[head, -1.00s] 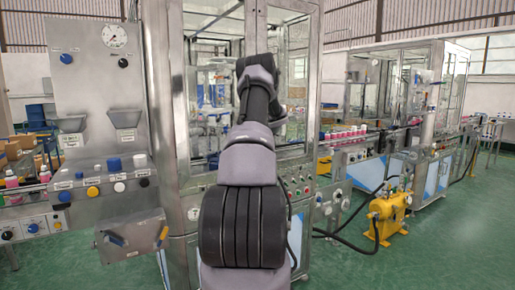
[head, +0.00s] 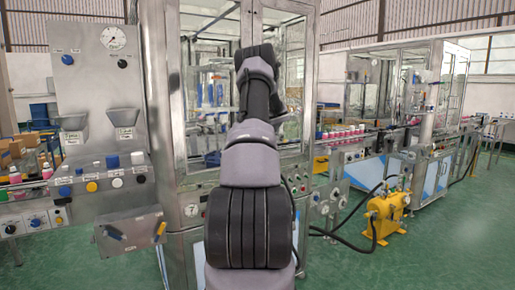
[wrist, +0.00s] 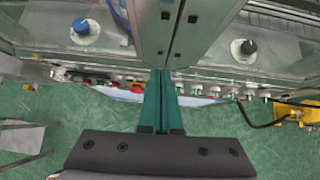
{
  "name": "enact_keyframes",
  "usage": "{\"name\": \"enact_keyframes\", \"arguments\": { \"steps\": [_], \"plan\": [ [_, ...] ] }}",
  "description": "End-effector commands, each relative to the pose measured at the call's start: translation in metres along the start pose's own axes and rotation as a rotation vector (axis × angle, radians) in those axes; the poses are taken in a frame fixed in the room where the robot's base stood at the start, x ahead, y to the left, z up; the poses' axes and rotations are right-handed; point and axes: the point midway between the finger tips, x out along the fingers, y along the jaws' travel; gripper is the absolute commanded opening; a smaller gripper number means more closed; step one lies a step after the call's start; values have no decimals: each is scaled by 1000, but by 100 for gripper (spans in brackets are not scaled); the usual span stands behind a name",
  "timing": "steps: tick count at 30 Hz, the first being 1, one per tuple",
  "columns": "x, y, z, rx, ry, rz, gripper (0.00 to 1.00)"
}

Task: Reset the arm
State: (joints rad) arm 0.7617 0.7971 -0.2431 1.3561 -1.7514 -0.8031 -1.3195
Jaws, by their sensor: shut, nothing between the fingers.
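My arm stands folded upright in the middle of the head view, in front of the crimping machine cabinet (head: 172,110). The arm hides my gripper in that view. In the wrist view my gripper (wrist: 160,74) shows as two teal fingers side by side, closed together with nothing between them. The fingertips point at the steel frame post (wrist: 172,35) of the machine, which fills the top middle of that view. I cannot tell whether they touch it.
A control panel (head: 95,90) with a gauge and knobs stands at the left. A yellow pump (head: 385,215) with black hoses sits on the green floor (head: 450,240) at the right. A conveyor with several pink-and-white cans (head: 345,131) runs behind. Floor at the front right is clear.

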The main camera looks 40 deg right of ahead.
Motion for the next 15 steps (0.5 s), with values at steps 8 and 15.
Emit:
{"name": "enact_keyframes", "arguments": {
  "steps": [8, 15],
  "plan": [
    [-42, -2, 0, 0, -1, -4, 0],
    [-72, 0, -1, 1, 1, -3, 0]
  ]
}}
